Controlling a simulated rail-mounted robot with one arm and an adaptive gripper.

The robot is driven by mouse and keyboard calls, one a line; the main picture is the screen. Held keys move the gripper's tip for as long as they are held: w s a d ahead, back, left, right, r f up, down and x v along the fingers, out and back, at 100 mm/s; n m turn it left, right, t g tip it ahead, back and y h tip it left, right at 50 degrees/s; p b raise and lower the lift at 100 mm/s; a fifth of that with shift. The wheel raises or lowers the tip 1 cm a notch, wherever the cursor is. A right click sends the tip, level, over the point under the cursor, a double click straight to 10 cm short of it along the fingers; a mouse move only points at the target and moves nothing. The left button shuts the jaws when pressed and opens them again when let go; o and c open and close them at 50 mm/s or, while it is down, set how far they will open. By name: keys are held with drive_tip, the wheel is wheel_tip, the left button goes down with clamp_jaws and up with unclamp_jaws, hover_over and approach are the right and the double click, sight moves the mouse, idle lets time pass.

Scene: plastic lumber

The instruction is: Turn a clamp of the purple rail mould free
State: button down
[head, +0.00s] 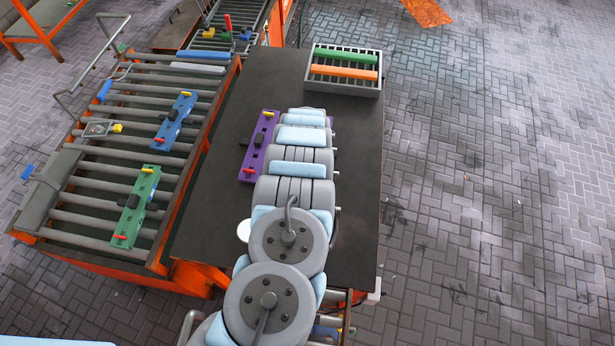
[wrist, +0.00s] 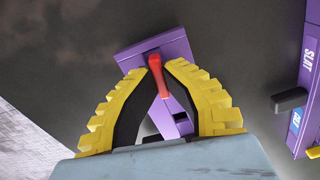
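The purple rail mould (wrist: 135,56) lies under my gripper in the wrist view, its middle partly covered by the fingers. A red clamp lever (wrist: 160,78) stands at its far end. My gripper (wrist: 161,67) has its yellow, black-lined fingertips close in on both sides of this lever, with no clear gap seen. In the head view my arm hides the gripper and most of this mould; a small purple edge (head: 328,121) shows beside the arm.
A purple mould marked SLAT (wrist: 308,75) lies alongside; the head view shows it (head: 249,163) left of my arm. A grey crate (head: 343,88) with green and orange bars stands at the table's back. Blue (head: 176,121) and green (head: 131,215) moulds lie on the roller conveyor (head: 75,215).

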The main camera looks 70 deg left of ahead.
drive_tip(key=shift+n, duration=0.5)
drive_tip(key=c, duration=1.2)
unclamp_jaws()
drive_tip(key=shift+o, duration=0.2)
drive_tip(key=shift+r, duration=0.15)
drive_tip(key=shift+a+r, duration=0.1)
drive_tip(key=shift+r, duration=0.85)
wheel_tip(320, 180, up, 10)
drive_tip(key=shift+f, duration=0.15)
